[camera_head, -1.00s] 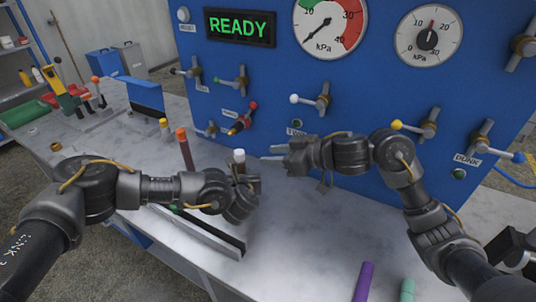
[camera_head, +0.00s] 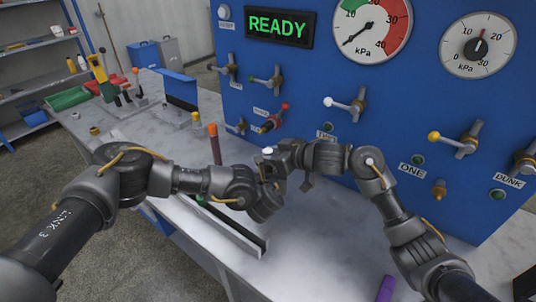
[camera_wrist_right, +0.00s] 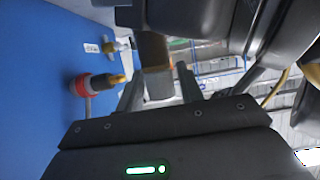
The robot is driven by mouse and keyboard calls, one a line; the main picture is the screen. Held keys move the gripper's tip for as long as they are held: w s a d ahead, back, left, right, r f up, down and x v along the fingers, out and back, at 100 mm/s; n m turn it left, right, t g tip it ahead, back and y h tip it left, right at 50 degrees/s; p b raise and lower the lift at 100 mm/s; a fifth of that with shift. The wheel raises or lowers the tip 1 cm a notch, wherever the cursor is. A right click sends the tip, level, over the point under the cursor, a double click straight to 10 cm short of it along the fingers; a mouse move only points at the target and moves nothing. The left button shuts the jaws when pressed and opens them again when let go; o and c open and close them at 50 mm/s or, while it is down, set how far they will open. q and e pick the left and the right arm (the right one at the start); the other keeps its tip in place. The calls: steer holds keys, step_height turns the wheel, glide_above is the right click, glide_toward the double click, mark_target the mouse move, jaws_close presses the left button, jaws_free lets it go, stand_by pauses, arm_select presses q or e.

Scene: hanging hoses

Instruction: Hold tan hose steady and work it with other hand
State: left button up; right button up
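The tan hose shows in the right wrist view (camera_wrist_right: 154,52) as a brownish-tan upright piece. In the head view, only a white end (camera_head: 267,151) shows above my grippers, and the rest is hidden behind them. My left gripper (camera_head: 264,190) is around the hose below that end and appears shut on it; its fingertips are hidden. My right gripper (camera_head: 278,158) is at the upper part of the hose, close to the left gripper. In the right wrist view its fingers (camera_wrist_right: 160,88) stand apart on either side of the hose, with a narrow gap on the right.
A dark hose with an orange end (camera_head: 214,145) stands just left of the grippers. The blue panel (camera_head: 340,75) with gauges and valve levers rises close behind. A purple hose end (camera_head: 386,289) shows at lower right. The grey bench top (camera_head: 330,225) is clear in front.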

mark_target(268, 150)
steer(key=c, duration=0.7)
steer(key=shift+c, duration=0.3)
steer(key=shift+r, duration=0.7)
steer(key=shift+r, duration=2.2)
steer(key=shift+r, duration=0.15)
steer(key=shift+r, duration=1.35)
